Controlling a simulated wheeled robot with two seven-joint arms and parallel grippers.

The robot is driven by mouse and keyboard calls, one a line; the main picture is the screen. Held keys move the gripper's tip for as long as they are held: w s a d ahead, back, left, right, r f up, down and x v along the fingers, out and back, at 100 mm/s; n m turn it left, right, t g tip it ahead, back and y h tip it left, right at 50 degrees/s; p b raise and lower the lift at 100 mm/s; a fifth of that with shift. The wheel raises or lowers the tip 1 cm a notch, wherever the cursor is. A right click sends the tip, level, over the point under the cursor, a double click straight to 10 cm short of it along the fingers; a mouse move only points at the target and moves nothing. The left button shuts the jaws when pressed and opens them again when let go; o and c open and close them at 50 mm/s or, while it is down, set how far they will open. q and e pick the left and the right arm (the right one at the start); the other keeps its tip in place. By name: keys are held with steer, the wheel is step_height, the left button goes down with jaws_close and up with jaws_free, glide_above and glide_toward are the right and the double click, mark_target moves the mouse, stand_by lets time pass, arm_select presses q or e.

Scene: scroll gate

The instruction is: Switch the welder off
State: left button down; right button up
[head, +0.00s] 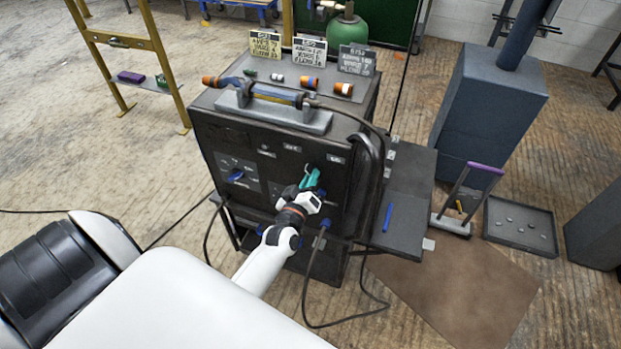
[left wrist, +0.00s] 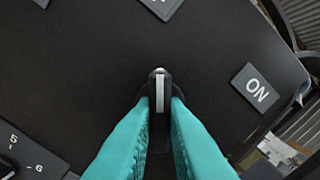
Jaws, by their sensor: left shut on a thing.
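The welder (head: 235,132) is a dark box-shaped machine on a stand in the middle of the head view. My left gripper (head: 311,178), with teal fingers, is at the upper right of its front panel. In the left wrist view the fingers are shut on a black switch lever (left wrist: 159,92) with a white stripe, one finger on each side. The stripe points to the top of that picture, toward a cut-off label (left wrist: 162,5) that I cannot read. The ON label (left wrist: 255,87) is to the right. My right gripper is not in view.
A blue knob (head: 236,175) is at the panel's left. Cables hang from the front. Coloured parts and signs (head: 310,52) stand on top. A side shelf (head: 404,200) holds a blue stick. A tray (head: 520,226) lies on the floor at right. Floor at left is mostly clear.

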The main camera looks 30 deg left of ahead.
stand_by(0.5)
arm_select(q)
steer(key=c, duration=1.5)
jaws_free()
steer(key=shift+o, duration=0.2)
steer(key=b+v, duration=0.1)
steer(key=v, duration=1.1)
steer(key=shift+a, duration=0.1)
